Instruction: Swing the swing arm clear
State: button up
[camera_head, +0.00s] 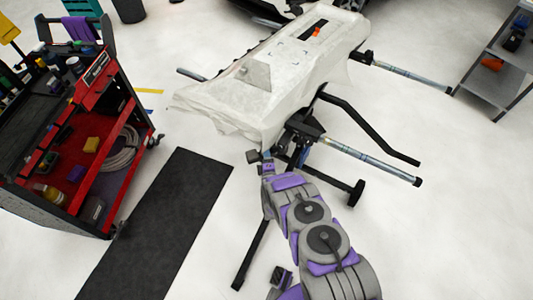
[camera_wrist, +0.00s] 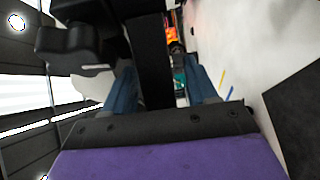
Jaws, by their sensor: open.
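A stand holds a large part draped in white film (camera_head: 285,75). A bent black arm (camera_head: 365,125) and a steel bar with black ends (camera_head: 370,160) reach out to the right from its near end. I cannot tell for sure which is the swing arm. My gripper (camera_head: 272,165) is at the stand's near end, below the film's edge. In the wrist view my gripper (camera_wrist: 160,85) has its two blue fingers apart. A dark bar (camera_wrist: 150,55) shows between them; I cannot tell whether they touch it. The gripper's fingertips are partly hidden in the head view.
A red tool cart (camera_head: 105,85) stands at the left. A black mat (camera_head: 165,225) lies on the floor between the cart and my arm. A second steel bar (camera_head: 410,75) sticks out farther back. A grey shelf (camera_head: 500,65) stands at the far right. The right-hand floor is clear.

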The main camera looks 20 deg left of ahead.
jog(key=shift+d, duration=0.1)
grip_shut()
